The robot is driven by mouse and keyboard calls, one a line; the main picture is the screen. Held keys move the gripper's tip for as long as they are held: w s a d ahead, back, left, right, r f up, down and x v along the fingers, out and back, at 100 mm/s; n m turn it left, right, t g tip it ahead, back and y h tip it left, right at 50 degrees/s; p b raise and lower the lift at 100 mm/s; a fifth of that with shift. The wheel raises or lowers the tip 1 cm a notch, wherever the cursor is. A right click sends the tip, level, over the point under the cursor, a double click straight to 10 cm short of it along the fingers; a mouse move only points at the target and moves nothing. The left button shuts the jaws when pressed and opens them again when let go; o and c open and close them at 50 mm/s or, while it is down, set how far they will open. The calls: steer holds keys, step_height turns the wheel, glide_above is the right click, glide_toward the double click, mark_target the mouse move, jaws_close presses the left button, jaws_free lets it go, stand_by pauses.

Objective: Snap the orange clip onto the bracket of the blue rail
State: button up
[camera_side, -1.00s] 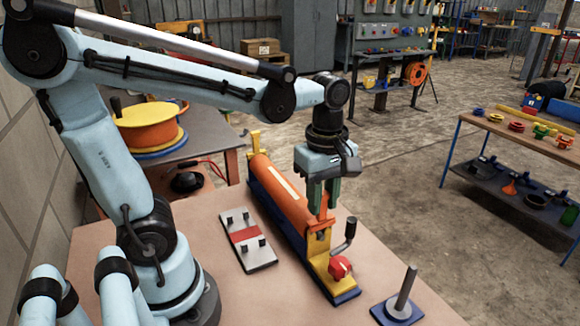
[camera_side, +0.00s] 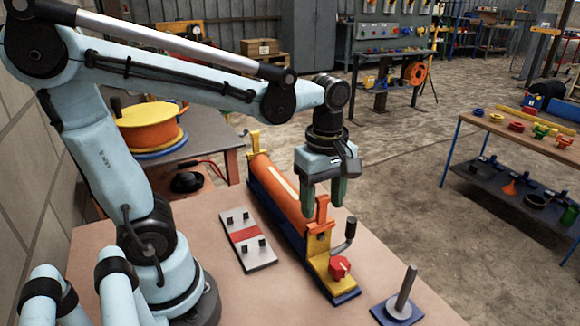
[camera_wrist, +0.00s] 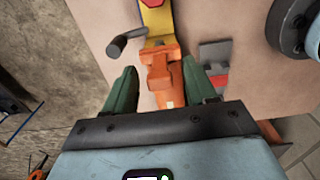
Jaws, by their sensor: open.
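The orange clip (camera_side: 320,228) is upright at the near end of the orange cylinder, at the yellow bracket (camera_side: 319,266) on the blue rail (camera_side: 347,298). Whether it is fully seated cannot be told. My gripper (camera_side: 325,198) is open just above the clip, its green fingers on either side of the clip's upper part. In the wrist view the clip (camera_wrist: 159,66) lies between the spread fingers, with a gap on both sides. The bracket also shows in the wrist view (camera_wrist: 158,22).
A crank handle (camera_side: 349,236) and red knob (camera_side: 340,266) sit at the rail's near end. A grey plate with a red band (camera_side: 244,236) lies to the left. A blue base with a grey post (camera_side: 403,290) stands at right.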

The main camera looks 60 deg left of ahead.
step_height(320, 180, up, 12)
steer(key=shift+f, duration=0.2)
stand_by(0.4)
steer(key=shift+f, duration=0.15)
steer(key=shift+c, duration=1.4)
step_height(320, 180, down, 2)
steer(key=shift+f+n, duration=0.1)
steer(key=shift+n, duration=0.7)
jaws_close()
steer(key=shift+f, duration=2.7)
